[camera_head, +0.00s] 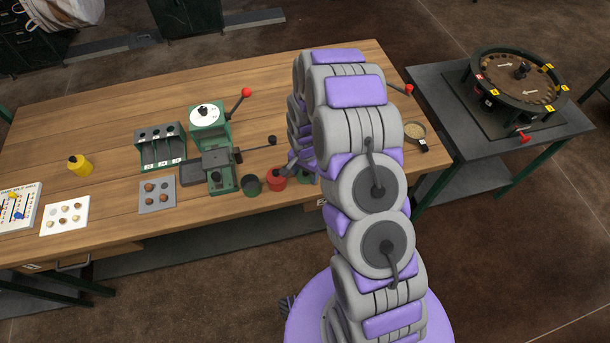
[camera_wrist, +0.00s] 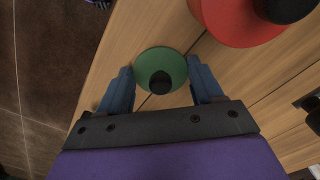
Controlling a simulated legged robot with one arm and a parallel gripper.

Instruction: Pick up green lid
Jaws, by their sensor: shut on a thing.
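The green lid (camera_wrist: 158,60), a round disc with a black knob, sits between the two fingers of my gripper (camera_wrist: 163,76) in the wrist view. The fingers are shut on it, one at each side. In the head view, the lid (camera_head: 307,177) shows only as a small green patch near the table's front edge, mostly hidden by my gripper (camera_head: 298,166). I cannot tell whether it is clear of the wood.
A red lid (camera_wrist: 233,24) with a black knob is close by; in the head view, it (camera_head: 277,180) stands left of my gripper. A dark green open cup (camera_head: 251,186) is further left. A green press (camera_head: 215,150) stands behind. The wooden table (camera_head: 110,115) has free room at the back left.

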